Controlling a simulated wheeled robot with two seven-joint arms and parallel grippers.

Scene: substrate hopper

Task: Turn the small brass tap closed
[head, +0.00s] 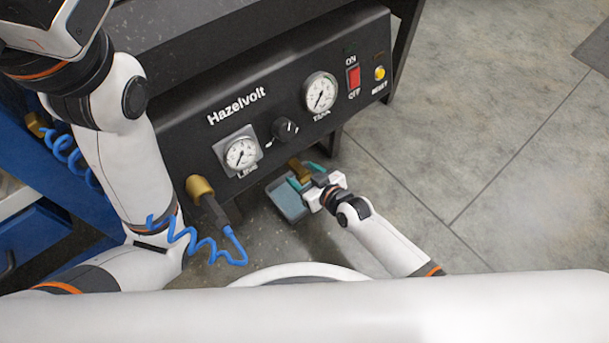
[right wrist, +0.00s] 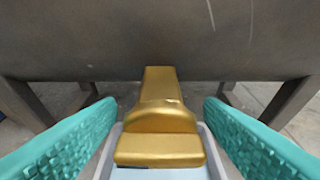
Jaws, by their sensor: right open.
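The small brass tap (head: 297,166) sticks out low under the front of the black Hazelvolt machine. In the right wrist view the brass tap (right wrist: 158,118) stands in the middle, its broad stepped end toward the camera. My right gripper (head: 302,180) is at the tap, partly hiding it in the head view. Its teal fingers (right wrist: 160,140) are open, one on each side of the brass, with a clear gap on both sides. My left arm shows at the left, but its fingers are not visible.
A blue-grey tray (head: 291,204) sits below the tap. The machine panel has a Line gauge (head: 240,153), a Tank gauge (head: 319,93), a knob (head: 285,130) and a red switch (head: 353,78). A brass fitting (head: 200,188) with a blue coiled hose (head: 207,243) is left. Floor at right is clear.

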